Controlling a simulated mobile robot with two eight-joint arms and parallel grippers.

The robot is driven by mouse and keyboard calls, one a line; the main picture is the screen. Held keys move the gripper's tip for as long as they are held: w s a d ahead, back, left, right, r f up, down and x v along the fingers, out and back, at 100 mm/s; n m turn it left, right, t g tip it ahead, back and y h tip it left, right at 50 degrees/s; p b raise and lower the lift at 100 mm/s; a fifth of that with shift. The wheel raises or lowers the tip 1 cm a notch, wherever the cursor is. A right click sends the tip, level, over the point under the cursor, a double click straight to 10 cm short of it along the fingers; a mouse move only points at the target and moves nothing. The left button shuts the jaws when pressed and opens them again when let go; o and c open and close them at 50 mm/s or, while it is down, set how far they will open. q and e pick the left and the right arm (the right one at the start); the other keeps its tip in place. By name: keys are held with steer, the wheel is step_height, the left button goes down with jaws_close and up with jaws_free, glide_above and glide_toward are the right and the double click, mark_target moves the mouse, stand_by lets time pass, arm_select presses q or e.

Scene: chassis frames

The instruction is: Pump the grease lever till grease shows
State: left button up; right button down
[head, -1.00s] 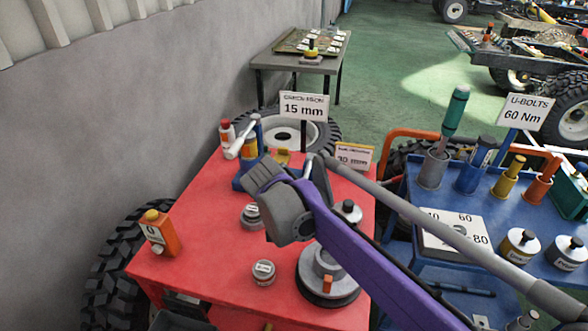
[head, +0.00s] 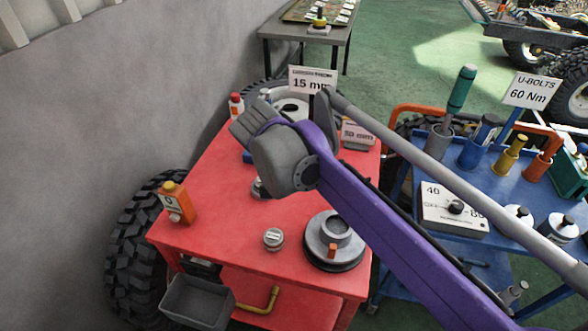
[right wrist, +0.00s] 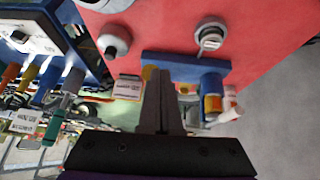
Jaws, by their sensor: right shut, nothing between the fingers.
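The grease pump shows in the right wrist view as a blue base (right wrist: 185,66) with a blue cylinder carrying an orange band (right wrist: 212,98). In the head view my right arm covers nearly all of it, with only a bit of blue showing at its left. My right gripper (right wrist: 161,75) is shut and empty, its fingers pointing at the blue base in the wrist view. Whether it touches the pump or lever I cannot tell. The white lever cannot be made out clearly, and no grease can be made out. My left gripper is not in view.
The red table (head: 210,210) bears an orange bottle (head: 177,203), a small round tin (head: 273,238) and a grey hub (head: 333,240). A 15 mm sign (head: 312,80) stands behind. A blue cart (head: 490,190) with tools is to the right.

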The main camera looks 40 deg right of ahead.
steer(key=shift+v, duration=1.15)
steer(key=shift+a, duration=0.15)
steer(key=s+a+f+n+t+y+p, duration=0.2)
steer(key=s+a+f+n+y+p, duration=0.3)
steer(key=s+a+f+n, duration=0.5)
steer(key=s+a+f+p, duration=0.1)
steer(key=s+f+p, duration=0.1)
steer(key=s, duration=0.2)
steer(key=shift+s+a, duration=0.25)
steer(key=shift+a, duration=0.05)
